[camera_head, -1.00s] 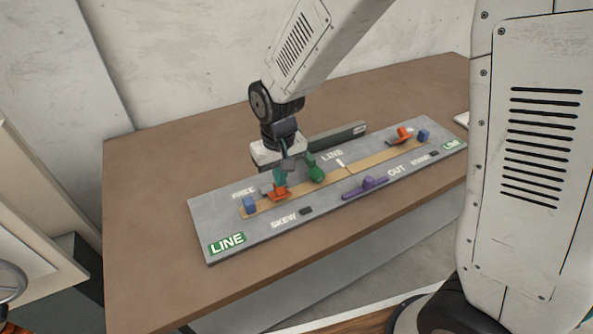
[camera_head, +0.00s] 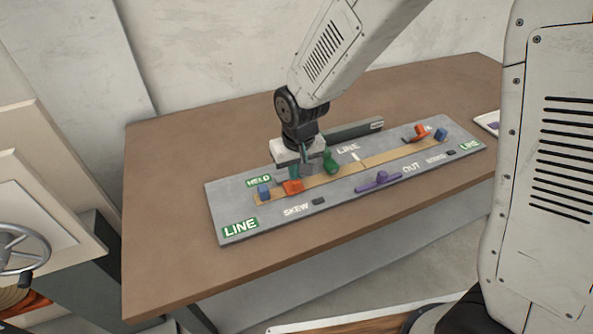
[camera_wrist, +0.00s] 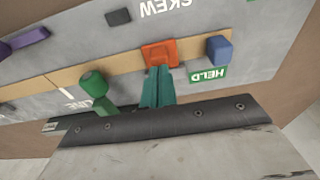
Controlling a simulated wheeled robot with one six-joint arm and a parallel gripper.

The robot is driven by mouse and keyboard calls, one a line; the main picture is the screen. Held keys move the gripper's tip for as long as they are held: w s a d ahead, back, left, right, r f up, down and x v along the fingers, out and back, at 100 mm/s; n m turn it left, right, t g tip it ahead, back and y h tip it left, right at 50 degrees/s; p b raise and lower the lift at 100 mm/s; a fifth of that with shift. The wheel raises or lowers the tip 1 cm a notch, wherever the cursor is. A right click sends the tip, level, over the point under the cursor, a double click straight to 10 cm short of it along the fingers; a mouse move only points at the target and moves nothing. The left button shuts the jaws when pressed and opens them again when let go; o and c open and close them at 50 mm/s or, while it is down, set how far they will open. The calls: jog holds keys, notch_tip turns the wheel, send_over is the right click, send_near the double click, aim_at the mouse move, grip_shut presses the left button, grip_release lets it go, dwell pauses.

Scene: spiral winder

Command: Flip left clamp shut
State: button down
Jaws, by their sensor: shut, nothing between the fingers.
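The left clamp (camera_head: 293,187) is a small orange piece lying across the left part of the tan strip (camera_head: 330,179), beside a blue block (camera_head: 264,191). The label near it (camera_head: 259,181) is green and reads HELD. My gripper (camera_head: 294,172) is shut and empty, its teal fingers just behind the clamp. In the wrist view the fingertips (camera_wrist: 157,72) are together right at the edge of the orange clamp (camera_wrist: 160,53); I cannot tell whether they touch it. The right clamp (camera_head: 420,130) is orange and sits at the far right end of the strip.
A purple slider (camera_head: 380,181) lies in front of the strip. A dark grey bar (camera_head: 354,131) is behind the grey board (camera_head: 232,210). The brown table (camera_head: 170,240) is clear at the left.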

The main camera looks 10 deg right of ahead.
notch_tip(320, 180, up, 4)
jog(key=shift+r, duration=0.25)
jog(key=s+d+r, duration=0.2)
jog(key=s+r, duration=0.4)
jog(key=s, duration=0.1)
jog(key=shift+r, duration=0.15)
jog(key=shift+s, duration=0.1)
dwell(0.3)
jog(key=s+d+r+m, duration=0.1)
jog(key=s+d+r, duration=0.4)
jog(key=s+d, duration=0.3)
jog(key=s+d+r+m, duration=0.2)
jog(key=s+d+r, duration=0.3)
jog(key=s+d, duration=0.4)
